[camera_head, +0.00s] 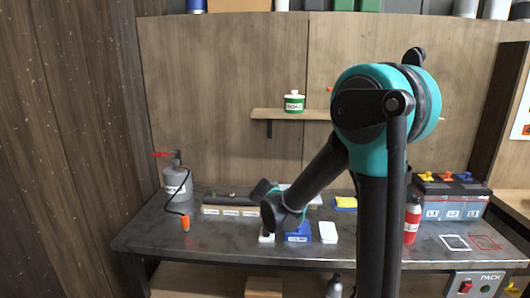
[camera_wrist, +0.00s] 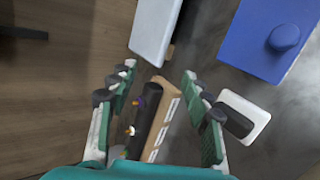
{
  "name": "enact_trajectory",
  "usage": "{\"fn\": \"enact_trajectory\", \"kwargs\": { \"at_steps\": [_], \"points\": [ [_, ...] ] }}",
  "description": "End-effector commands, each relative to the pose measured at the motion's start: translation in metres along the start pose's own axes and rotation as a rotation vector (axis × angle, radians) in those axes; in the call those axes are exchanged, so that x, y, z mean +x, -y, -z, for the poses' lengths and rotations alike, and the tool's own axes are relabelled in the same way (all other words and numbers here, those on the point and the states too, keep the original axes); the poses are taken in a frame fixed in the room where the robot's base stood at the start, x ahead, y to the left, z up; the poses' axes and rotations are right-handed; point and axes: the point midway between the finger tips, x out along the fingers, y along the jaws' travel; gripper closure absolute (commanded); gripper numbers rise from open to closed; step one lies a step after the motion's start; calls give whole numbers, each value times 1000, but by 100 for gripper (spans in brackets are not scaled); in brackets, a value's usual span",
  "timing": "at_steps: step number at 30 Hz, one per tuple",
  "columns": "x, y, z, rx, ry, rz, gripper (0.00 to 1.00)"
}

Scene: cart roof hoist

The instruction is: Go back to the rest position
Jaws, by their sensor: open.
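My gripper (camera_wrist: 160,75) is open in the wrist view, its two green-and-grey fingers spread wide with nothing held between them. Below and between the fingers is a wooden rack (camera_wrist: 158,150) with white labels and a dark tube-like part along it. In the head view my arm reaches left over the workbench (camera_head: 250,252). The wrist end is low over the middle of the bench, and the fingers are mostly hidden there behind the wrist. The labelled rack (camera_head: 230,211) shows just left of the wrist.
A blue block (camera_head: 299,234) and a white piece (camera_head: 328,232) stand close to the wrist. A grey canister (camera_head: 177,184) stands left; a red bottle (camera_head: 412,220) and a battery box (camera_head: 450,195) stand right. A shelf (camera_head: 275,114) holds a green pot (camera_head: 294,103).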

Motion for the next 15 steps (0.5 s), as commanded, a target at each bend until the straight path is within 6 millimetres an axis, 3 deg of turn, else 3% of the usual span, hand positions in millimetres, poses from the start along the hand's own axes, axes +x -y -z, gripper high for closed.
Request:
{"fn": "enact_trajectory", "kwargs": {
  "at_steps": [1,6,9,15],
  "points": [
    [-6,10,-31,139,13,47,51],
    [-32,51,-99,621,44,194,51],
    [-50,74,-126,883,67,263,51],
    [-81,109,-154,1296,105,360,51]
  ]
}}
